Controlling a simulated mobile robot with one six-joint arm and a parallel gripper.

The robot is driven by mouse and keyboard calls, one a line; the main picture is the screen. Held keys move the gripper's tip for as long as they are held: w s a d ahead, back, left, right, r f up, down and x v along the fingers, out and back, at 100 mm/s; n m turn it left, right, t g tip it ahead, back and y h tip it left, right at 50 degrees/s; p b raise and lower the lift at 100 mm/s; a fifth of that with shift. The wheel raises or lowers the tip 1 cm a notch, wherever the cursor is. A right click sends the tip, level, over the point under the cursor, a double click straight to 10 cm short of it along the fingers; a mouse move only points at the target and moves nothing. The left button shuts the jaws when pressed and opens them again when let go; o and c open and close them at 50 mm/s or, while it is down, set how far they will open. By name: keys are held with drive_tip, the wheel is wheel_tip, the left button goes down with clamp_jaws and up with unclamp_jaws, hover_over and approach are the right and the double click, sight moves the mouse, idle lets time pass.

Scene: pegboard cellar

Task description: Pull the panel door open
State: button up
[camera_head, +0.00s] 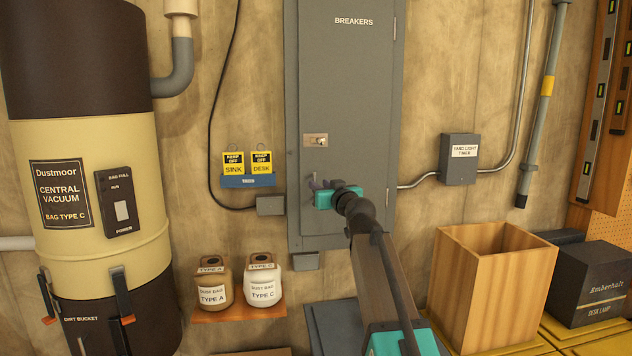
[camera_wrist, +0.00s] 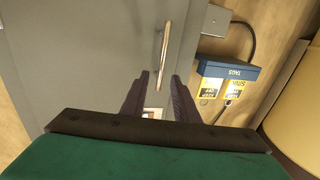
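The grey panel door (camera_head: 350,75), lettered BREAKERS, is on the wall in the head view and looks closed in its frame. A small metal latch plate (camera_head: 315,140) is near its left edge. In the wrist view, which is turned upside down, a slim bar handle (camera_wrist: 164,50) stands on the door (camera_wrist: 100,50). My gripper (camera_head: 318,184) is at the door's lower left, below the latch. Its two dark fingers (camera_wrist: 160,76) are apart, with one end of the handle showing between the tips. Contact cannot be told. In the head view my gripper hides the handle.
A vacuum canister (camera_head: 85,190) stands left. A tag rack (camera_head: 248,181) hangs beside the panel, above a shelf (camera_head: 240,311) with two dust bag jars. An open wooden box (camera_head: 480,290) and a black lamp box (camera_head: 585,285) stand lower right.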

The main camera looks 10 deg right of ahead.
drive_tip(key=shift+w+a+p, duration=0.2)
drive_tip(key=shift+w+p, duration=0.05)
drive_tip(key=shift+w, duration=0.65)
drive_tip(key=shift+w+a+p, duration=0.2)
drive_tip(key=shift+w+p, duration=0.05)
drive_tip(key=shift+w, duration=0.65)
clamp_jaws()
